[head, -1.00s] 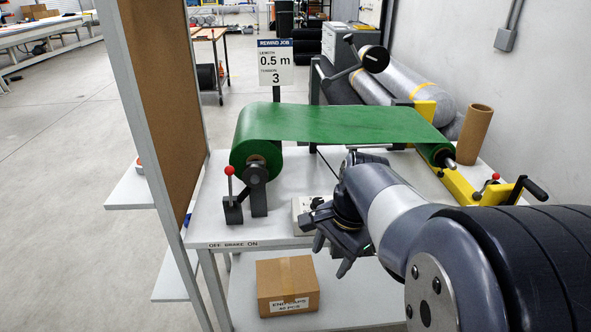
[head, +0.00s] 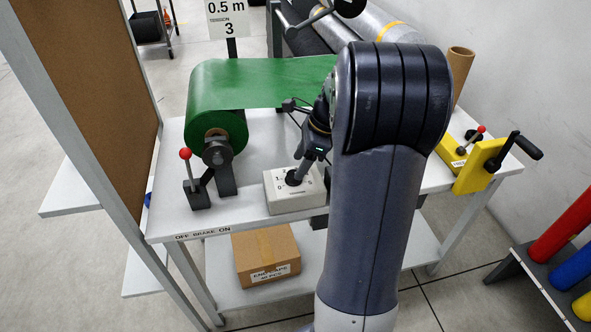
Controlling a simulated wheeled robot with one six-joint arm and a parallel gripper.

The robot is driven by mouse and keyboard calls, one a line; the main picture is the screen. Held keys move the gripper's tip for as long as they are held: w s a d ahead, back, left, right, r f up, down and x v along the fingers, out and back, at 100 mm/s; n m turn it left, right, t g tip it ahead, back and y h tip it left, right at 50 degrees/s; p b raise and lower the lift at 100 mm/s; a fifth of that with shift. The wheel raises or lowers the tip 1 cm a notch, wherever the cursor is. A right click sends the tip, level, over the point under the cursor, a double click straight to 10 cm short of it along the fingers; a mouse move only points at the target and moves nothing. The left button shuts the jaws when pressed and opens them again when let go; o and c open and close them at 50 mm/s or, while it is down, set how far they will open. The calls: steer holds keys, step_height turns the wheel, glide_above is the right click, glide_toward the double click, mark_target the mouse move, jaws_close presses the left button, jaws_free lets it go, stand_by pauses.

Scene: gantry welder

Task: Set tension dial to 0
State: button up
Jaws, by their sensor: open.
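The tension dial (head: 293,179) is a black knob on top of a light grey box (head: 292,203) at the table's front edge. Printed numbers show around it, but its pointer is hidden. My gripper (head: 299,177) reaches down to the dial from above right. Its fingertips are at the knob, open; I cannot tell whether they touch it. A sign (head: 227,20) behind the table reads 0.5 m and tension 3.
A green roll (head: 215,113) stands left, its sheet stretched rightward behind my arm. A red-knobbed brake lever (head: 187,170) is at front left. A yellow stand (head: 478,165) with a black crank is right. A brown cardboard box (head: 266,255) sits on the lower shelf.

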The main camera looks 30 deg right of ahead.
mark_target(296, 170)
steer(key=shift+x, duration=1.8)
steer(key=c, duration=1)
steer(key=shift+r, duration=0.1)
